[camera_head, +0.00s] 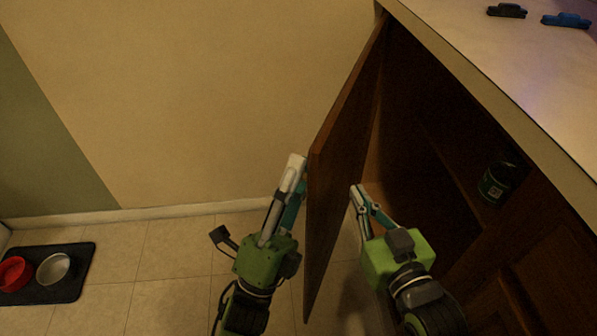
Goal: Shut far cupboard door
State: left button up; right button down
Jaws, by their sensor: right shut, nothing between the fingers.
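The far cupboard door (338,150) is a brown wooden panel standing open, swung out from the cabinet into the room. Its hinge side is at the back, by the wall. My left gripper (296,165) is on the left, outer side of the door, close to its free edge; whether it touches is unclear, and its finger opening cannot be made out. My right gripper (357,190) is on the inner side of the door, in front of the open cupboard (420,150). Its fingers are shut with nothing between them, a little apart from the panel.
A dark jar (495,182) stands inside the cupboard at right. The pale countertop (480,50) above holds a black clip (507,10) and a blue clip (566,19). A dark mat (75,262) with a red bowl (14,273) and a metal bowl (53,268) lies on the tiled floor at left.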

dwell(0.3)
pick_arm(q)
jog(key=v, duration=1.2)
jog(key=shift+w+a, duration=0.1)
